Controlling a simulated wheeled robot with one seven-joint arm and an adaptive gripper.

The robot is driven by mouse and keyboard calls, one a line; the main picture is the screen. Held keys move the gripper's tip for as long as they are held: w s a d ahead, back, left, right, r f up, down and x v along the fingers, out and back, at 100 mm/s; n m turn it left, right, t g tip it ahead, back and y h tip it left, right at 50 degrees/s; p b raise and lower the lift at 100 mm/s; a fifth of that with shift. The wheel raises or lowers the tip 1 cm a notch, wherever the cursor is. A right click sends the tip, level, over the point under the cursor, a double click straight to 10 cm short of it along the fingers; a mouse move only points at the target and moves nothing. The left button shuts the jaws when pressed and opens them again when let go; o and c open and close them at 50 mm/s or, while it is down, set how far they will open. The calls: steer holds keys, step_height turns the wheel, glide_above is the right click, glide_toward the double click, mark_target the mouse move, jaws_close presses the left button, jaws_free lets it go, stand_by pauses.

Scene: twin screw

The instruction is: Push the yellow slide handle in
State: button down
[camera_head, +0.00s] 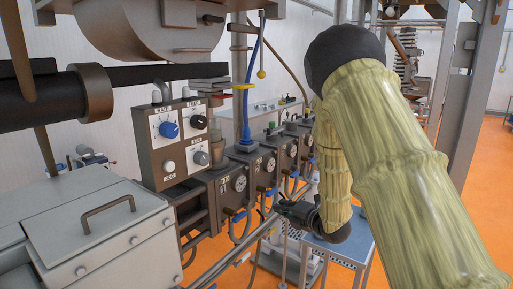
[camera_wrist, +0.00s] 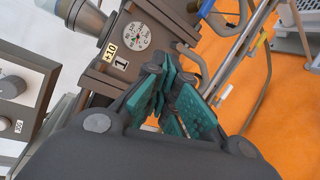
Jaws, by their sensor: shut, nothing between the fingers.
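A flat slide plate with a yellow end, which looks like the yellow slide handle (camera_head: 243,87), sticks out to the right above the control box in the head view. It is small there, and I cannot tell exactly how far out it stands. It does not show in the wrist view. My gripper (camera_head: 279,206) is low and to the right of it, well apart, beside the gauge-fronted barrel blocks. In the wrist view my gripper's teal-padded fingers (camera_wrist: 168,70) are together with nothing between them.
The control box (camera_head: 180,143) with knobs stands left of the barrel blocks. A round gauge (camera_wrist: 136,37) and pipes (camera_wrist: 240,55) lie beyond my fingers. A yellow ball (camera_head: 261,74) hangs on a rod right of the slide plate. A blue-topped cart (camera_head: 340,246) stands below my arm.

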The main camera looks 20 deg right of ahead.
step_height(320, 180, up, 35)
steer(key=d+n+y, duration=0.1)
steer(key=n+y, duration=0.2)
steer(key=n, duration=0.6)
steer(key=d+n+y+p, duration=0.1)
steer(key=n+y, duration=0.3)
steer(key=n, duration=0.5)
steer(key=shift+w+d+f+t, duration=0.15)
steer(key=shift+w+d+t, duration=0.15)
steer(key=shift+d+t, duration=0.1)
steer(key=p+x, duration=0.8)
steer(key=x, duration=0.6)
steer(key=shift+s+a, duration=0.1)
